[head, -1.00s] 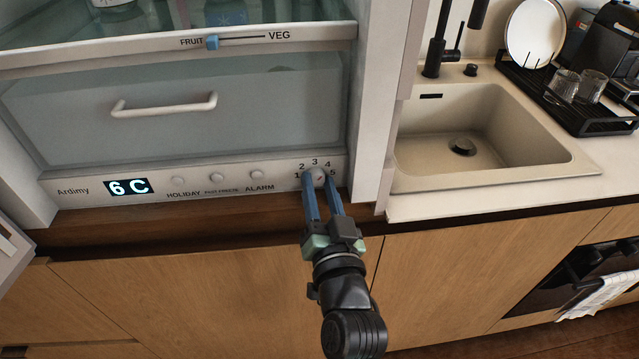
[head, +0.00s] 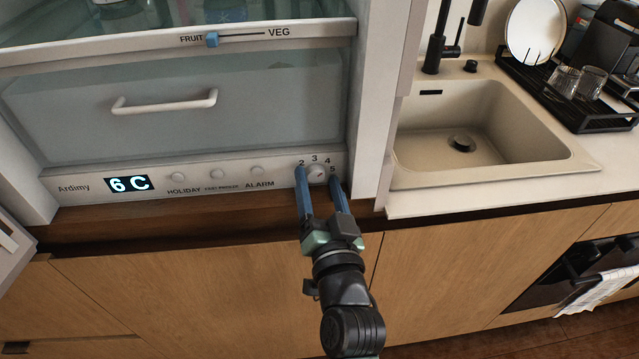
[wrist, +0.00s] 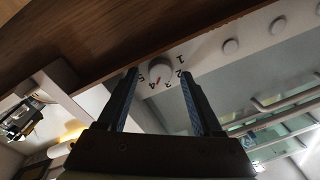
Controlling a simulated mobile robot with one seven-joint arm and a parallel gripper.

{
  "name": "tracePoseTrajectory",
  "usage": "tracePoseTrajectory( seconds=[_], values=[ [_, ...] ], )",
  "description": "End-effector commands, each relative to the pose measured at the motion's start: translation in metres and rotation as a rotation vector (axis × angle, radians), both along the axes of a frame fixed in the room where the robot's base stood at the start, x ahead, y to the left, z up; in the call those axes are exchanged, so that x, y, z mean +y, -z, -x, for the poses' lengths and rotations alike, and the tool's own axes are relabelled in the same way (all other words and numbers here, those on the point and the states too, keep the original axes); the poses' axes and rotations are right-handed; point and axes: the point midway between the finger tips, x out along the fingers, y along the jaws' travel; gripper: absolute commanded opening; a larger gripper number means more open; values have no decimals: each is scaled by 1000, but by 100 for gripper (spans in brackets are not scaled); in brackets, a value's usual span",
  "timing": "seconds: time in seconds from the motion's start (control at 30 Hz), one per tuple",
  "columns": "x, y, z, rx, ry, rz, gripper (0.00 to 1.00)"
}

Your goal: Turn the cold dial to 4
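The cold dial (head: 317,171) is a small round white knob at the right end of the fridge's control strip, with the numbers 1 to 5 around it. In the wrist view the dial (wrist: 160,69) shows upside down, and its red mark points close to the 4, on the side toward the 3. My gripper (head: 318,177) is open, with one blue finger on each side of the dial. In the wrist view gaps show between the fingers of my gripper (wrist: 159,76) and the knob. The left finger hides the 1 in the head view.
The display (head: 129,184) reads 6 C. Several round buttons (head: 217,174) run along the strip left of the dial. A drawer with a white handle (head: 165,103) is above. The fridge's side wall (head: 370,110) and the sink (head: 480,130) are to the right.

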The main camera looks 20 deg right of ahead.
Motion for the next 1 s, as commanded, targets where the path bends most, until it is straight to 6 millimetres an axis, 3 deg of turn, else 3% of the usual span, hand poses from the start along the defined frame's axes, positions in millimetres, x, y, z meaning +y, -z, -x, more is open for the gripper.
tracePoseTrajectory(
  seconds=[0.27, 0.8, 1.0],
  values=[
    [2, 2, 7, 1, -1, -1, 67],
    [24, 8, 100, 2, -1, 0, 67],
    [28, 8, 120, 1, -1, -1, 67]
  ],
)
